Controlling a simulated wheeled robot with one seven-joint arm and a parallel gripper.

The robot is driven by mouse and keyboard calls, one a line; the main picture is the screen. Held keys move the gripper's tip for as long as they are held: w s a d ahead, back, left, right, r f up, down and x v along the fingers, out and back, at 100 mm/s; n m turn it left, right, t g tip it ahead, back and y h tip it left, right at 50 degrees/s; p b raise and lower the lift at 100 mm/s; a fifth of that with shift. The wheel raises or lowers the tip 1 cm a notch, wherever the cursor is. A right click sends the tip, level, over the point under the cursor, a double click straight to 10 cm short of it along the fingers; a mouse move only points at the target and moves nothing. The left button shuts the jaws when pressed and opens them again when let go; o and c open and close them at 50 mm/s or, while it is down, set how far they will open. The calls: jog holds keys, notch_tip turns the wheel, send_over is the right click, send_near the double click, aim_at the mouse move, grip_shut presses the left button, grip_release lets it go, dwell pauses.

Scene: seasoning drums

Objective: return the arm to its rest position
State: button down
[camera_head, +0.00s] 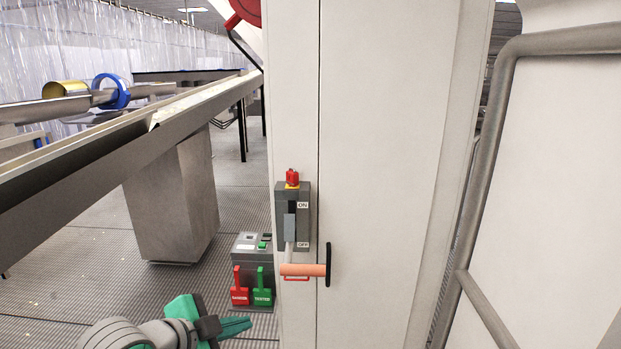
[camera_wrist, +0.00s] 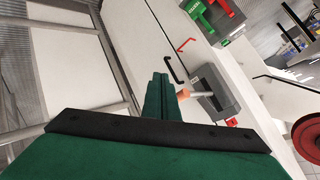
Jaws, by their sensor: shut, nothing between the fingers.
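My gripper (camera_head: 236,326) is at the bottom of the head view, with green fingers pointing right toward the cabinet's lower left edge. In the wrist view its green fingers (camera_wrist: 159,95) are together with nothing between them. The gripper is apart from the white cabinet (camera_head: 385,160). A grey switch box (camera_head: 302,215) with ON and OFF labels is on the cabinet front, with an orange-handled lever (camera_head: 302,269) low beside the OFF label. The switch box also shows in the wrist view (camera_wrist: 220,90), beyond the fingers. Most of my arm is out of view.
A red tag (camera_head: 240,290) and a green tag (camera_head: 263,290) hang on a small grey box (camera_head: 250,248) left of the cabinet. A conveyor (camera_head: 120,145) runs along the left. A grey pipe railing (camera_head: 490,130) stands at right. Ribbed floor (camera_head: 75,260) is open at lower left.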

jog(key=w+d+r+n+t+h, duration=0.2)
jog(key=w+d+n+t, duration=0.15)
jog(key=d, duration=0.25)
jog(key=w+d+r+n+t+h, duration=0.1)
jog(key=w+d+r+n+t, duration=0.1)
jog(key=d+n+t, duration=0.3)
jog(key=s+d+f+n+t+y, duration=0.25)
jog(key=s+f+n+y, duration=0.2)
jog(key=f+n, duration=0.4)
jog(key=s+d+f+n+g+y, duration=0.2)
jog(key=s+f+y, duration=0.2)
jog(key=s+f, duration=0.85)
jog(key=s+f+m+g, duration=0.1)
jog(key=s+f, duration=0.3)
jog(key=s, duration=0.8)
jog(key=s+a+f+m+g, duration=0.1)
jog(key=s+f+m, duration=0.3)
jog(key=s, duration=0.9)
jog(key=shift+a+f+g, duration=0.2)
jog(key=shift+f+g, duration=0.15)
jog(key=shift+g, duration=0.15)
